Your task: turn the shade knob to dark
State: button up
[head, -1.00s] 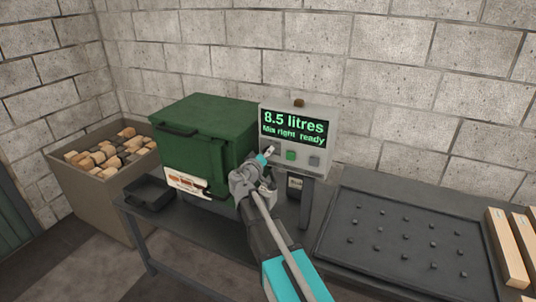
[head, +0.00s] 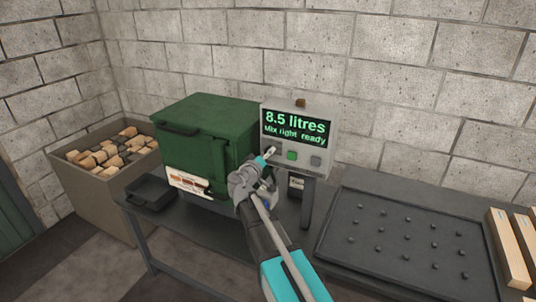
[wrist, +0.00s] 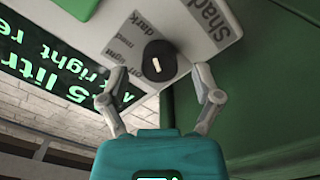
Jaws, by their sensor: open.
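The shade knob (wrist: 160,62) is a round dark dial with a short pale pointer mark, on a light panel. The panel appears tilted in the wrist view, with "Shade", "dark", "med", "light" and "off" printed around the dial. I cannot tell which label the pointer marks. My gripper (wrist: 164,72) is open, with one finger on either side of the knob; whether they touch it is unclear. In the head view my gripper (head: 268,154) is at the left front of the grey display box (head: 328,137) and hides the knob.
A green lidded machine (head: 208,130) stands close on the left, with a small black tray (head: 151,196) before it. A crate (head: 103,196) of wood blocks is farther left. A dark studded tray (head: 330,262) and wooden planks (head: 508,250) lie right.

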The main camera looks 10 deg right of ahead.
jog(key=v, duration=1)
jog(key=shift+s+a, duration=0.15)
jog(key=shift+s, duration=0.15)
jog(key=s+d+f+m+g+y+p, duration=0.2)
jog(key=s+d+f+m+g+p, duration=0.1)
jog(key=s+d+f+g, duration=0.6)
jog(key=s+a+f+g+y+p, duration=0.1)
jog(key=s+f+g+y, duration=0.3)
jog(key=s+y, duration=0.4)
jog(key=shift+s+n+g+y+p, duration=0.3)
jog(key=shift+s+g+p, duration=0.5)
jog(key=shift+s, duration=0.2)
jog(key=shift+a, duration=0.1)
dwell(0.8)
